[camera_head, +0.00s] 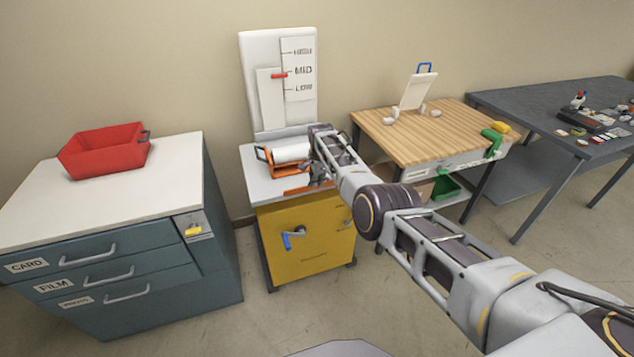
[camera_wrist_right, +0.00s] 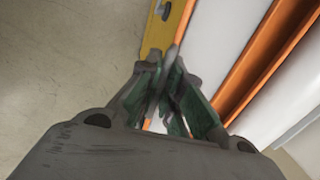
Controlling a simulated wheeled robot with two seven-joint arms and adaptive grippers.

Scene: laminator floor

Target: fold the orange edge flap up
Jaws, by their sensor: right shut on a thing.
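The orange edge flap (camera_head: 295,191) runs along the front edge of the white-topped laminator (camera_head: 262,186) in the head view. In the wrist view it is a thin orange strip (camera_wrist_right: 185,22) leading down to my fingertips. My right gripper (camera_head: 320,180) is at the right end of the flap, and its fingers (camera_wrist_right: 170,92) are shut on the flap's edge. The fingers hide the gripped part, so its exact angle is hard to tell. A white roll (camera_head: 291,153) lies in an orange cradle (camera_head: 263,154) behind the flap. My left gripper is out of view.
The yellow cabinet front (camera_head: 305,243) has a blue crank (camera_head: 293,238). A white panel marked HIGH, MID and LOW (camera_head: 299,70) stands behind. A drawer cabinet (camera_head: 110,265) with a red bin (camera_head: 104,151) is left; a wooden table (camera_head: 430,135) is right. Floor between is clear.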

